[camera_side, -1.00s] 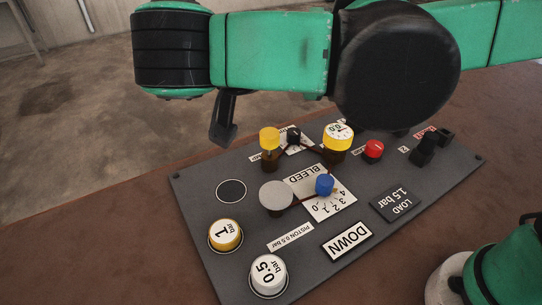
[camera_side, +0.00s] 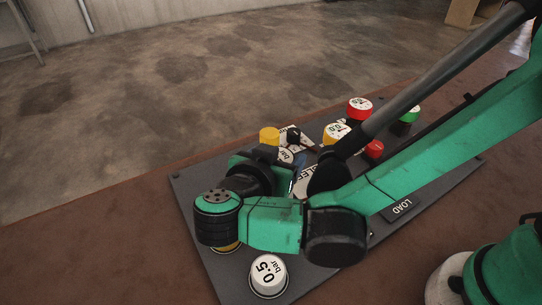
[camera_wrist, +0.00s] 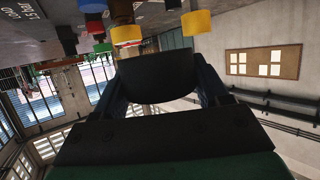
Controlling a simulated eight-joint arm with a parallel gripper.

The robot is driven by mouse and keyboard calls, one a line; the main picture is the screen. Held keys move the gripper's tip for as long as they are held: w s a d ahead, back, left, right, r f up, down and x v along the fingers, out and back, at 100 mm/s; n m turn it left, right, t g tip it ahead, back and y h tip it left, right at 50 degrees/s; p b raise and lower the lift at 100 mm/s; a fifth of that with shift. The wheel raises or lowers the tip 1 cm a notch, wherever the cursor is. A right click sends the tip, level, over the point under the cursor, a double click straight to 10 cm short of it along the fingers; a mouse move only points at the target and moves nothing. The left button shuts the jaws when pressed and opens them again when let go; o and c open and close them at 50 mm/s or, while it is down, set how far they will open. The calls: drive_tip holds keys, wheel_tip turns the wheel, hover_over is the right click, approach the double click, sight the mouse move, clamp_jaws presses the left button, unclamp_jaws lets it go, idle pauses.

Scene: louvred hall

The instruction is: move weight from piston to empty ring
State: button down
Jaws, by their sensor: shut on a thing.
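My gripper (camera_side: 280,166) is low over the far left part of the grey panel (camera_side: 185,182). It is shut on a weight (camera_side: 286,155) whose white top shows the word "bar". In the wrist view the weight is a dark, broad shape (camera_wrist: 157,77) between the two fingers, and I cannot read it there. The piston plate and the empty ring are hidden behind my gripper and wrist in the side view. I cannot tell how far the weight is above the panel.
A white 0.5 bar weight (camera_side: 268,275) stands at the front left. The yellow 1 bar weight (camera_side: 228,247) is mostly covered by my wrist.

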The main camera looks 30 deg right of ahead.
drive_tip(key=shift+f, duration=2.45)
drive_tip(key=shift+f, duration=0.2)
unclamp_jaws()
